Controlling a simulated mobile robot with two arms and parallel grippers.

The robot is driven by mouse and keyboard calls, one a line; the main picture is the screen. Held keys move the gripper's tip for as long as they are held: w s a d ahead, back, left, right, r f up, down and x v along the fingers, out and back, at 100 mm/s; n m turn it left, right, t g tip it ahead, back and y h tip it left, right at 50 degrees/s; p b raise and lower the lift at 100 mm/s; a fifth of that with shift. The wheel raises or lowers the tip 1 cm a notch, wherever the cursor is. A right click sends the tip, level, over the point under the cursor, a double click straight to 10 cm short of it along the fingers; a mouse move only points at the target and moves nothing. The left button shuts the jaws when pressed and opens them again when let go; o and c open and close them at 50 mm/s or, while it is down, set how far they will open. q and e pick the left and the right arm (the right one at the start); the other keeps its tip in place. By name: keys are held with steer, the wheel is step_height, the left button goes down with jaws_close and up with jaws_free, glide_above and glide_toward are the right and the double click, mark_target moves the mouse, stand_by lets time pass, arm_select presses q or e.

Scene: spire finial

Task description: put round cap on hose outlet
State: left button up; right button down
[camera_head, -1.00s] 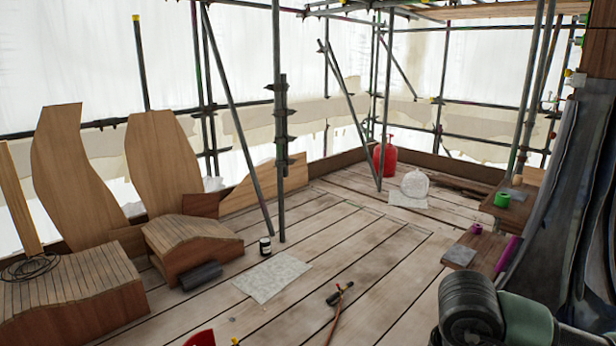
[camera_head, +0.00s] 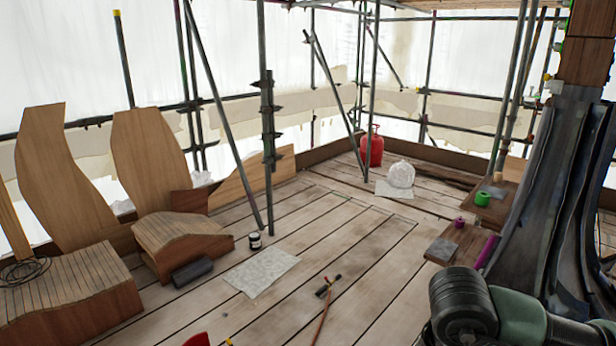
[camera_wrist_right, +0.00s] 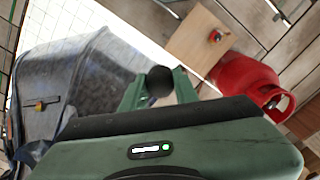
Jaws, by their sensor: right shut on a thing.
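In the right wrist view, my right gripper (camera_wrist_right: 159,86) is shut on a dark round cap (camera_wrist_right: 159,80), held between the two green fingertips. The fingers cover the cap's sides. A red gas bottle (camera_wrist_right: 242,78) with a ring collar is beyond the fingers, to the right and apart from the cap. I cannot make out the hose outlet for certain. A thin orange hose (camera_head: 322,322) with a dark end lies on the planks. My left gripper is not in view.
A wooden board (camera_wrist_right: 199,42) carries a small red thing (camera_wrist_right: 216,36). Scaffold poles (camera_head: 268,150) rise from the deck. A white bag (camera_head: 401,174) is near the bottle. The middle planks are mostly clear.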

steer(key=shift+a, duration=0.1)
steer(key=w+a+r+n, duration=0.4)
steer(key=a+r+n, duration=0.4)
steer(key=a+r, duration=0.2)
steer(key=a, duration=0.2)
steer(key=shift+a, duration=0.4)
steer(key=w+a+f+n, duration=0.4)
steer(key=f, duration=0.1)
steer(key=shift+n, duration=0.3)
steer(key=s+d+r+m, duration=0.6)
steer(key=d+r+m, duration=0.2)
steer(key=r, duration=0.2)
steer(key=shift+a, duration=0.1)
